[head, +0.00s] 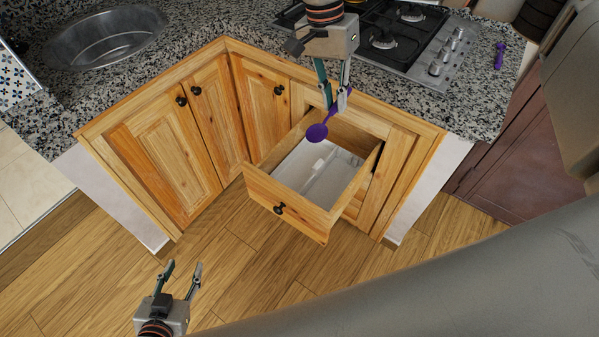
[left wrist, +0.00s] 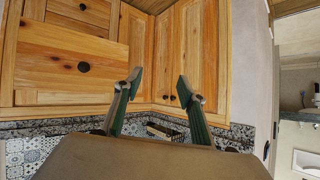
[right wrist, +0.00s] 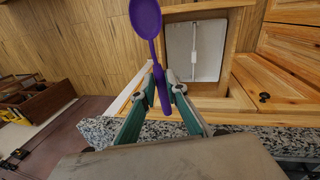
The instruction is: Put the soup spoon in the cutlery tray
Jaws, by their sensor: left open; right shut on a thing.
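The purple soup spoon (head: 318,131) is held by its handle in my right gripper (head: 336,103), with its bowl hanging above the back left part of the open drawer. In the right wrist view the spoon (right wrist: 146,20) sticks out from between the shut fingers (right wrist: 164,88). The white cutlery tray (head: 312,170) lies inside the drawer and has dividers; it also shows in the right wrist view (right wrist: 206,50). The spoon is above the tray, apart from it. My left gripper (head: 182,272) is open and empty over the floor, at the lower left.
The wooden drawer (head: 293,199) stands pulled out from the corner cabinet. Above it is the granite counter (head: 225,25) with a gas hob (head: 415,42) and a sink (head: 105,38). Another purple utensil (head: 499,55) lies right of the hob. The floor before the drawer is clear.

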